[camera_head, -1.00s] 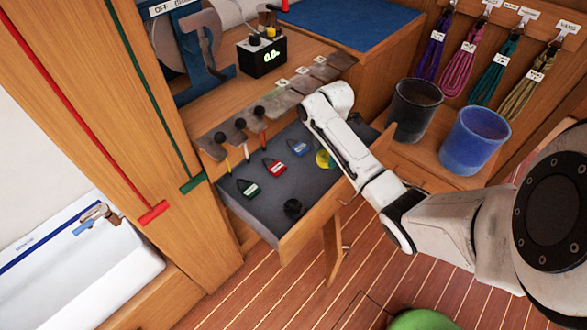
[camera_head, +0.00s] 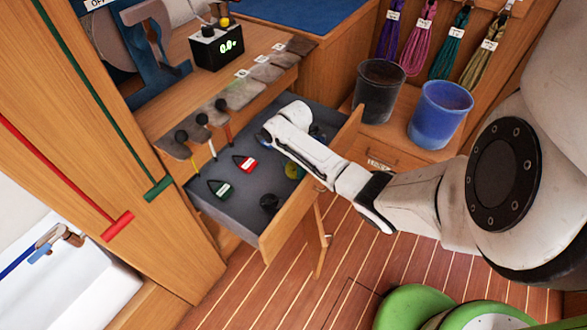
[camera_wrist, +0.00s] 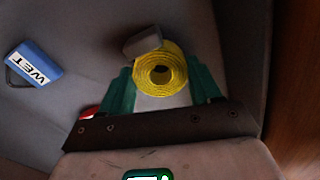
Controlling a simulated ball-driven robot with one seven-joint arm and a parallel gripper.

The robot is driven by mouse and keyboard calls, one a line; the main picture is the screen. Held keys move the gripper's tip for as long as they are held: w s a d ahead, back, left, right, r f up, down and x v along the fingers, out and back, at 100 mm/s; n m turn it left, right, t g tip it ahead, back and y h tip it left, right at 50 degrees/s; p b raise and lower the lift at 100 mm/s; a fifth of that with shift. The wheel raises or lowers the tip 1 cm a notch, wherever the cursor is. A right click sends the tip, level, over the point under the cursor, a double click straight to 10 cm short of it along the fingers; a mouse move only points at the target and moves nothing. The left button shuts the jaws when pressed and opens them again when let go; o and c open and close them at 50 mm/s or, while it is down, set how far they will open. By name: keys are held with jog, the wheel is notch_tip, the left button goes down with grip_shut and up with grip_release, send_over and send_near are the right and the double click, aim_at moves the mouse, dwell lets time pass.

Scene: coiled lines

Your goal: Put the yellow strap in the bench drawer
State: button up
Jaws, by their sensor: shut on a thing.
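The yellow strap is a round coil (camera_wrist: 172,56) with a dark hole, between the teal fingers of my gripper (camera_wrist: 163,88) in the wrist view. My gripper is shut on it, over the grey drawer floor. A grey block (camera_wrist: 142,41) touches or overlaps the coil's upper left edge. In the head view a little yellow of the strap (camera_head: 292,171) shows below my arm, which hides the fingers. The bench drawer (camera_head: 292,222) is pulled open, and the strap is within its walls. I cannot tell whether the strap touches the drawer floor.
In the drawer lie a blue WET tag (camera_wrist: 36,63), a red tag (camera_head: 245,163), a green tag (camera_head: 220,188) and a dark round item (camera_head: 270,203). A black bucket (camera_head: 379,95) and a blue bucket (camera_head: 439,116) stand to the right. Coiled lines hang above them.

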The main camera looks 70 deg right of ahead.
aim_at(294, 167)
jog(key=shift+f, duration=0.55)
jog(key=shift+f, duration=0.15)
jog(key=o, duration=1.1)
notch_tip(294, 167, up, 12)
jog(key=shift+d+r+p, duration=0.1)
jog(key=shift+r+p, duration=0.05)
jog(key=shift+p, duration=1.05)
